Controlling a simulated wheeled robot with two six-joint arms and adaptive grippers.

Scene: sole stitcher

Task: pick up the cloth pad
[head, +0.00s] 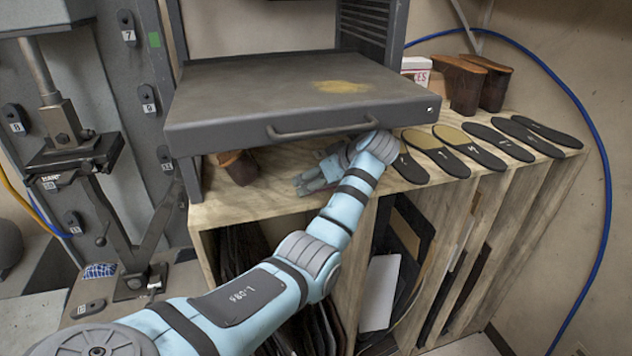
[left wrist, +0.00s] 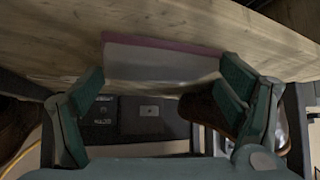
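A flat, pale grey pad with a pink edge, which looks like the cloth pad (left wrist: 160,62), lies on the wooden bench top in the left wrist view. In the head view it is mostly hidden by my left gripper under the shelf. My left gripper (head: 304,182) is low over the bench top, beneath the grey shelf. In the left wrist view its two green-padded fingers (left wrist: 162,92) are spread wide, one toward each side of the pad. I cannot tell if either finger touches it. My right gripper is not in view.
The grey shelf with a handle (head: 320,127) hangs close above my left forearm. A brown shoe form (head: 238,167) stands left of the gripper. Several dark insoles (head: 470,147) and brown blocks (head: 462,82) are on the bench at right. A blue-white checked item (head: 98,271) lies lower left.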

